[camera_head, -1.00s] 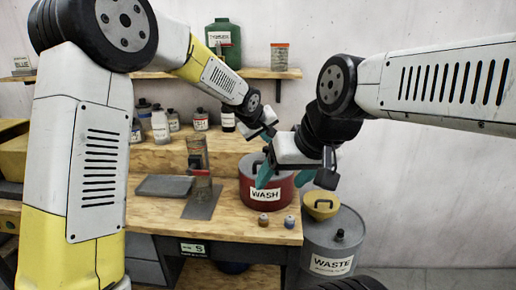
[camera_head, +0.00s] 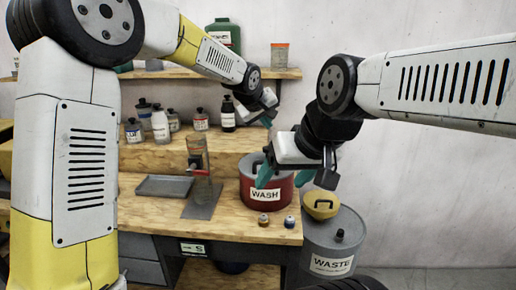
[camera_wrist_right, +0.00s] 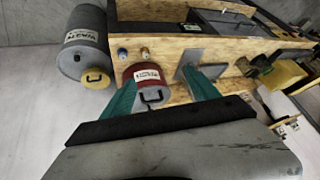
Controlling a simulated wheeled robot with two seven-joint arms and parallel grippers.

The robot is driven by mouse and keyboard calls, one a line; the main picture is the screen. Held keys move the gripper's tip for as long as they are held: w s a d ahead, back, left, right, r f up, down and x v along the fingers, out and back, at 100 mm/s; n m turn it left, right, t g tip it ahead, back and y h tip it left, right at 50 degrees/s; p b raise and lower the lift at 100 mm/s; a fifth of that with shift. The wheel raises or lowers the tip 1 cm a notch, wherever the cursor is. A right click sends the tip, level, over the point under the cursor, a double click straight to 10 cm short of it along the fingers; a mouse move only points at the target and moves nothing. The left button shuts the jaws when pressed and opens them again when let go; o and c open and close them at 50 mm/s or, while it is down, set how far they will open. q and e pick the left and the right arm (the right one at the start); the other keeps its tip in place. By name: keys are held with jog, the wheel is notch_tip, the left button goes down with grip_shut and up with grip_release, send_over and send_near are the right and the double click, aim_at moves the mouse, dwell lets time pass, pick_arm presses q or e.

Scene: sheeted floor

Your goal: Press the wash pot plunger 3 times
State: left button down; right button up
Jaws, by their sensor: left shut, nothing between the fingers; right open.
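The wash pot (camera_head: 266,193) is a red can with a white WASH label and a grey lid (camera_head: 252,164). It stands on the wooden bench. The plunger cannot be made out clearly, as my right gripper covers part of the top. My left gripper (camera_head: 267,119) is shut and empty, above and behind the pot. My right gripper (camera_head: 293,180) is open, in front of the pot's right part in the head view; contact cannot be told.
Two small jars (camera_head: 276,221) sit before the wash pot. A stand on a metal plate (camera_head: 202,201) and a grey tray (camera_head: 163,186) lie left. Bottles (camera_head: 160,124) line the raised back.

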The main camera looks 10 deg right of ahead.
jog(key=shift+c, duration=0.2)
grip_shut()
dwell(1.6)
